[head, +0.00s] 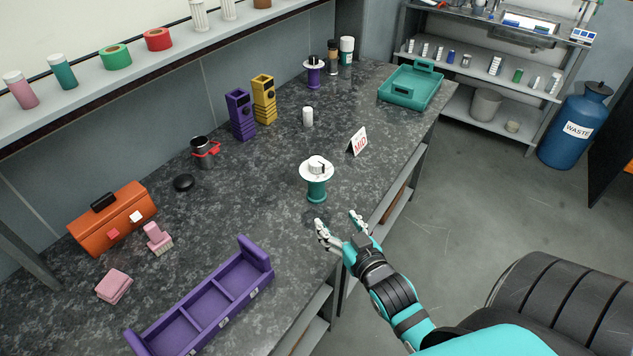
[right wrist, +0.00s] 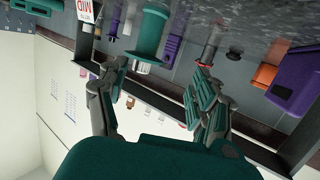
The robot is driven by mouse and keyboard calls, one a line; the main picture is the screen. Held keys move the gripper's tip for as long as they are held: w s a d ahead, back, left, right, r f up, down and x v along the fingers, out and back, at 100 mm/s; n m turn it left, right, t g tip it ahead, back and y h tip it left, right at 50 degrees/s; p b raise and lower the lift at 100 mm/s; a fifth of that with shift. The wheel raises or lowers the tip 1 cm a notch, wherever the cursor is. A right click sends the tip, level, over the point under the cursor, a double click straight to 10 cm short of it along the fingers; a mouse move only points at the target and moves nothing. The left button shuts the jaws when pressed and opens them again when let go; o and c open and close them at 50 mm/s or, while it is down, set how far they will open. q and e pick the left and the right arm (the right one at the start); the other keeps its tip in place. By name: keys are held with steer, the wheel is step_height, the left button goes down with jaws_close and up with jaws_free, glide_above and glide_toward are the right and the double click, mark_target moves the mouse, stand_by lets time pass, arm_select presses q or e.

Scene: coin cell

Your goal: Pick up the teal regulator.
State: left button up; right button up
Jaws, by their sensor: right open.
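The teal regulator (head: 316,185) stands upright on the dark speckled bench near its front edge, with a wide white disc and a white knob on top. In the right wrist view, which is upside down, the teal regulator (right wrist: 150,32) shows ahead, between the directions of the two fingers. My right gripper (head: 338,219) is open and empty at the bench's front edge, just nearer than the regulator and apart from it. Its spread fingers also show in the right wrist view (right wrist: 157,80). My left gripper is not in view.
A red-and-white MID sign (head: 358,141) stands behind and right of the regulator. A purple divided tray (head: 224,295) lies to the left front. A similar purple piece (head: 314,76) and a teal tray (head: 411,86) stand farther back. The bench around the regulator is clear.

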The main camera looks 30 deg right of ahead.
mark_target(320, 167)
steer(key=w+d+r, duration=0.1)
steer(key=w, duration=0.2)
steer(key=w+d+r+t+p, duration=0.1)
steer(key=w+d, duration=0.1)
steer(key=w, duration=0.2)
steer(key=w+d+r+t, duration=0.1)
steer(key=w, duration=0.3)
steer(key=shift+d+h, duration=0.25)
steer(key=shift+h, duration=0.15)
steer(key=w, duration=0.4)
steer(key=w+d+p, duration=0.1)
steer(key=w, duration=0.1)
steer(key=shift+w+d, duration=0.1)
steer(key=shift+w, duration=0.2)
steer(key=shift+s, duration=0.1)
steer(key=shift+c, duration=1.1)
jaws_close()
